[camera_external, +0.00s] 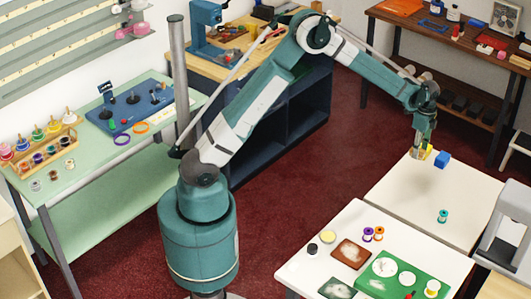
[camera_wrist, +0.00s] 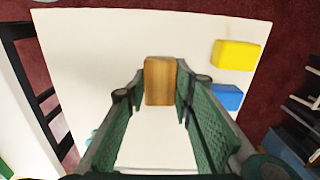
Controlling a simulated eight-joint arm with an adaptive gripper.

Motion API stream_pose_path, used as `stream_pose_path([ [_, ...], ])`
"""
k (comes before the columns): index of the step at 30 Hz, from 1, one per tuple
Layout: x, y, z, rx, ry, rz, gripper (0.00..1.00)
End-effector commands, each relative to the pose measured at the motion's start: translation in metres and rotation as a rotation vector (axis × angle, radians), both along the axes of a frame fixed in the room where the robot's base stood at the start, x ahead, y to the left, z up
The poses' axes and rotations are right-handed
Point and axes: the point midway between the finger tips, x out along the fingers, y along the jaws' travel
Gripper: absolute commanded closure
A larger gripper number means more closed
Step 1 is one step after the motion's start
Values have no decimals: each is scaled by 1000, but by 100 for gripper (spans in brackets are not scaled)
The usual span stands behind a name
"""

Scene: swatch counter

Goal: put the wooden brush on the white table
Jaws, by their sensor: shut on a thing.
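The wooden brush (camera_wrist: 160,80) shows in the wrist view as a plain brown wooden block. It sits between the fingertips of my gripper (camera_wrist: 161,88), which is shut on it. The white table (camera_wrist: 90,60) lies beneath the brush and fills most of that view. In the external view my gripper (camera_external: 423,146) points down over the far left part of the white table (camera_external: 425,200). There the brush is small and mostly hidden by the fingers. I cannot tell whether its underside touches the table.
A yellow block (camera_wrist: 236,55) and a blue block (camera_wrist: 227,97) lie close to the right of the brush in the wrist view. A teal spool (camera_external: 443,216) stands nearer on the same table. The middle of the far table is clear.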

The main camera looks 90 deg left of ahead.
Motion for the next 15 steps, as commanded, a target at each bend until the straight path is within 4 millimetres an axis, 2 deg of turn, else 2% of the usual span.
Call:
stream_pose_path([
  [10,0,-2,0,0,0,-3,88],
  [15,-2,-16,3,0,0,-25,88],
])
